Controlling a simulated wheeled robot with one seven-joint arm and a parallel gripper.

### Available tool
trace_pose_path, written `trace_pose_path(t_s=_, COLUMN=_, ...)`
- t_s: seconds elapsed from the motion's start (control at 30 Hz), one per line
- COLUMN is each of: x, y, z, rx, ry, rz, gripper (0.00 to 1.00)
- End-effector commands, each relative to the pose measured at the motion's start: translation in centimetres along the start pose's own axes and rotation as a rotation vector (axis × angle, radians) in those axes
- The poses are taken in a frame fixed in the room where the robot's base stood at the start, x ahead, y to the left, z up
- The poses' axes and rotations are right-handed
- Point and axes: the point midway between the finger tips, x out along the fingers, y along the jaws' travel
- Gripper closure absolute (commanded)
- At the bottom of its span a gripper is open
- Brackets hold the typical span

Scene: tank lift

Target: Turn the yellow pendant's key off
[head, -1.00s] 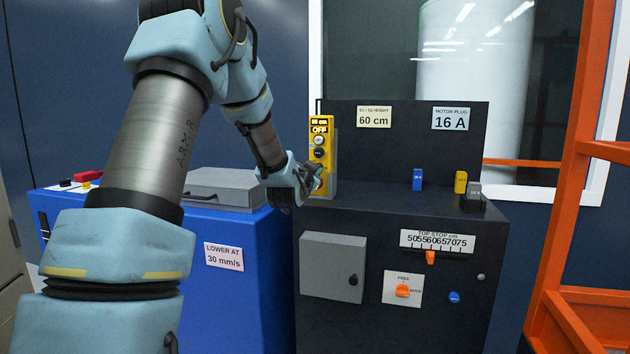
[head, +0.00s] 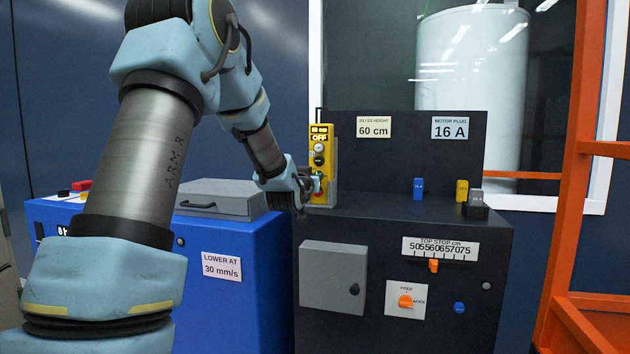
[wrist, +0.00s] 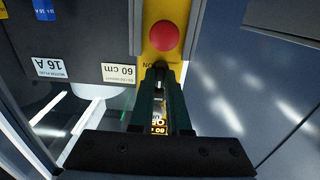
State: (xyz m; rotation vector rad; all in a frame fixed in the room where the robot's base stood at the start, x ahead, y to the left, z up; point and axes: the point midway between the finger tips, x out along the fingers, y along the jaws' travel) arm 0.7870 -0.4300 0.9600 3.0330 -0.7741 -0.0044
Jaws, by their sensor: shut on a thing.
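The yellow pendant (head: 325,143) stands upright against the dark console's back panel in the head view. Its small display reads 60 cm with OFF below it, above several round controls. My gripper (head: 317,184) is at the pendant's lower part. In the wrist view my gripper (wrist: 160,72) has its fingers close together over the yellow pendant body (wrist: 150,50), just beside the large red button (wrist: 165,36). The fingers are shut on the small dark key, which they mostly hide. The word ON shows next to the fingertips.
The dark console (head: 390,225) carries blue, yellow and grey plugs, an orange slider (head: 434,265) and an orange knob (head: 405,301). A blue cabinet (head: 255,280) with a grey case (head: 222,196) stands left. An orange frame (head: 570,170) stands right.

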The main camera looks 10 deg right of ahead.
Motion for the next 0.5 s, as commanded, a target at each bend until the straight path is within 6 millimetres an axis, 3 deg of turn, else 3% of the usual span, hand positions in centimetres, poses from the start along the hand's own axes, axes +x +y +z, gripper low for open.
trace_pose_path(t_s=0.37, x=0.00, y=0.05, z=0.02, rx=-0.004, ry=-0.001, rz=0.001, gripper=1.00)
trace_pose_path(t_s=0.4, x=0.00, y=0.05, z=0.02, rx=-0.004, ry=-0.001, rz=0.001, gripper=0.83)
trace_pose_path(t_s=0.5, x=0.00, y=0.05, z=0.02, rx=-0.004, ry=0.000, rz=0.001, gripper=0.72)
